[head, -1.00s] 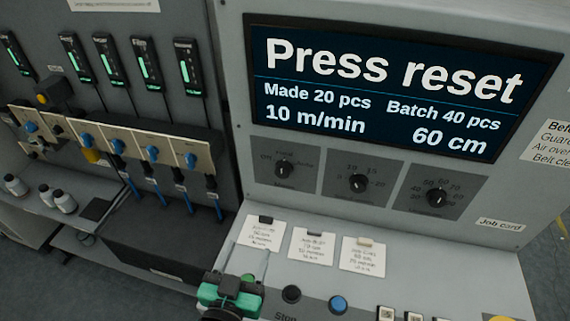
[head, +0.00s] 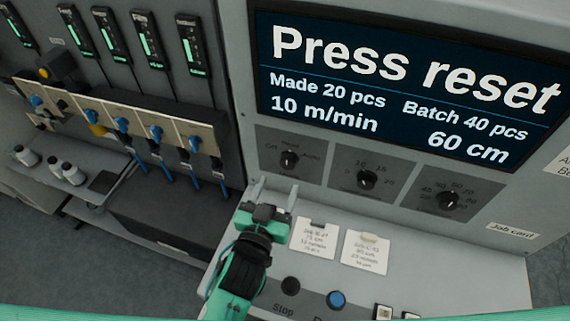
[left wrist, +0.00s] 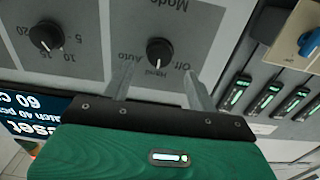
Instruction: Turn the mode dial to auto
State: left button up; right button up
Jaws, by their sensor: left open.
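The mode dial (head: 289,159) is a round black knob on a dark grey plate, left-most of three knobs below the screen, marked Off, Hand and Auto. In the left wrist view the mode dial (left wrist: 159,51) appears upside down; its white mark seems to point at Hand. My left gripper (head: 275,190) is open and empty, its two fingers pointing at the panel just below the dial. In the left wrist view the fingers stand on either side of the dial's labels, apart from the knob. My right gripper is not in view.
The screen (head: 400,85) reads "Press reset". Two more knobs, speed (head: 366,180) and length (head: 447,200), sit to the right. Job cards (head: 366,250), a black button (head: 290,286) and a blue button (head: 336,299) are on the sloping desk below. Valves with blue handles stand at left.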

aim_at(287, 166)
pick_arm(q)
jog(key=p+x, duration=0.1)
jog(key=x, duration=0.4)
jog(key=shift+r, duration=0.15)
jog(key=shift+w+d+p, duration=0.2)
jog(key=shift+w+p, duration=0.15)
jog(key=shift+w, duration=0.25)
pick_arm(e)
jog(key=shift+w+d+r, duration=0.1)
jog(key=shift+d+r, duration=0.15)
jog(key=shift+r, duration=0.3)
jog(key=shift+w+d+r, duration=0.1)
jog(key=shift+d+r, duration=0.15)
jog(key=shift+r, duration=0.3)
pick_arm(q)
jog(key=c, duration=1)
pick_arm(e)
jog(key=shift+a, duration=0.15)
